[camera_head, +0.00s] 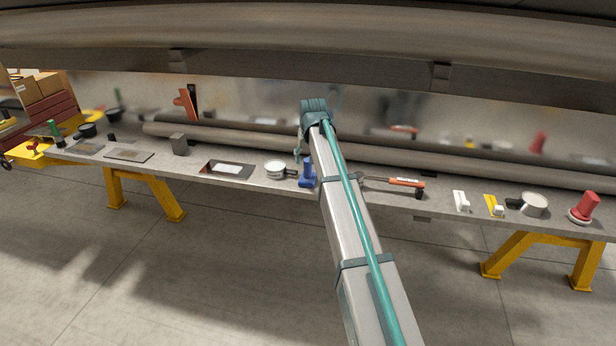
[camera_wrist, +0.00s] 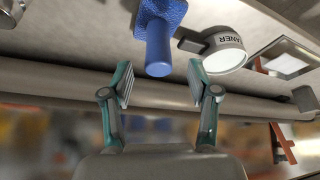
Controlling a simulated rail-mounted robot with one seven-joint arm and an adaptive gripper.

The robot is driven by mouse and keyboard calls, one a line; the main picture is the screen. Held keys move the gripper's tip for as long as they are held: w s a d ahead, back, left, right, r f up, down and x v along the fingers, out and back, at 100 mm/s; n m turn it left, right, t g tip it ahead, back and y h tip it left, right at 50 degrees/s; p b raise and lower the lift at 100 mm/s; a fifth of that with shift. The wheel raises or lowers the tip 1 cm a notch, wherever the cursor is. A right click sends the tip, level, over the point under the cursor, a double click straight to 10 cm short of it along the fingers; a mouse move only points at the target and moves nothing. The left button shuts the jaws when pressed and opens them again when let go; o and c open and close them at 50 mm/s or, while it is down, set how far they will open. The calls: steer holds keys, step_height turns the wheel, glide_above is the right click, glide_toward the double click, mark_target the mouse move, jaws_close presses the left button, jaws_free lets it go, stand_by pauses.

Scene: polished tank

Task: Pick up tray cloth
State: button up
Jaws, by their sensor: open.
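A white, flat patch that looks like the tray cloth (camera_head: 228,169) lies in a dark shallow tray (camera_head: 243,175) on the bench, left of the middle in the head view. In the wrist view the white cloth (camera_wrist: 288,64) shows at the right, inside the dark tray rim. My gripper (camera_wrist: 159,84) is open and empty, its two fingers wide apart. It is to the right of the tray in the head view, where my arm hides most of it. A blue object with a round handle (camera_wrist: 159,45) shows beyond the gap between the fingers, apart from them.
A round white tin (camera_head: 275,168) with a dark handle stands between the tray and the blue object (camera_head: 307,174). A long pipe (camera_head: 230,138) runs behind the bench items, below the polished tank. A grey block (camera_head: 180,144) stands left of the tray. An orange-handled tool (camera_head: 393,182) lies to the right.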

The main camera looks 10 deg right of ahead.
mark_target(308, 161)
steer(key=shift+p+x, duration=1.25)
steer(key=shift+x, duration=1.35)
steer(key=shift+s+d, duration=0.1)
steer(key=shift+s, duration=0.05)
jaws_close()
